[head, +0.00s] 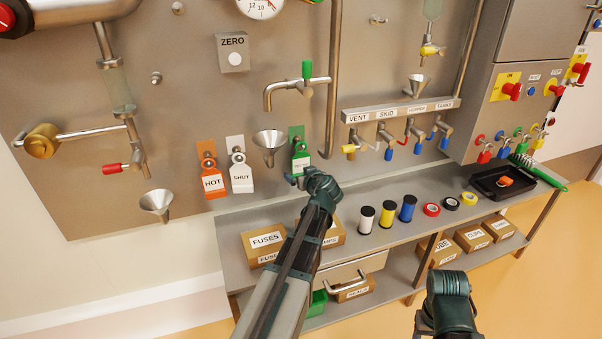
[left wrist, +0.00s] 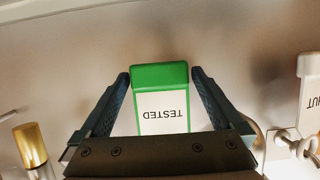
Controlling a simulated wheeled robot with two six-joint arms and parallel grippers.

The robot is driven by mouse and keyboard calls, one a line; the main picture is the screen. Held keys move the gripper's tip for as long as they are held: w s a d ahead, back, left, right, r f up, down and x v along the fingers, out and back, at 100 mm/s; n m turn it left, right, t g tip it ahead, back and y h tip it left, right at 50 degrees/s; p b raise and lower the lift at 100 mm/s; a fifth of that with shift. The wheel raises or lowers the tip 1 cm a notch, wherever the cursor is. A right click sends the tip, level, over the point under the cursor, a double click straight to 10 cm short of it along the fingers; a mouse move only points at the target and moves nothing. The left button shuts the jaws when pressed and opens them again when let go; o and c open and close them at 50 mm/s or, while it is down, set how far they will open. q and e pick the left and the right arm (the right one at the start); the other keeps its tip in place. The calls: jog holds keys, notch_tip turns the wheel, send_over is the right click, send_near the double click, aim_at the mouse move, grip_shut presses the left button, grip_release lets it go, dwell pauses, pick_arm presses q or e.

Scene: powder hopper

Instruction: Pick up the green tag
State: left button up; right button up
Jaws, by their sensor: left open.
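The green tag (head: 299,160) hangs on the back panel, to the right of a funnel, and bears a white label. In the left wrist view the tag (left wrist: 160,77) shows upside down with the word TESTED. My left gripper (head: 299,181) is at the tag's lower end. In the left wrist view its open fingers (left wrist: 160,80) stand on either side of the tag, close to its edges; I cannot tell whether they touch it. My right gripper (head: 424,324) is low at the bottom of the head view, away from the tag, its fingers partly cut off.
An orange HOT tag (head: 212,184) and a white SHUT tag (head: 241,178) hang to the left. A metal funnel (head: 269,142) is close beside the green tag. Below, a grey shelf (head: 345,245) bears spools, tape rolls and a black tray (head: 487,183).

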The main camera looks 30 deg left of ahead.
pick_arm(q)
jog(key=shift+w+a+f, duration=0.15)
jog(key=shift+w+a, duration=0.1)
jog(key=shift+s, duration=0.1)
jog(key=c, duration=1.2)
jog(key=shift+r+p, duration=0.85)
jog(key=s+d, duration=1.1)
jog(key=d, duration=0.2)
jog(key=shift+s+d, duration=0.35)
jog(key=shift+d, duration=0.05)
jog(key=shift+r, duration=0.2)
jog(key=shift+r+p, duration=0.45)
jog(key=shift+p, duration=0.2)
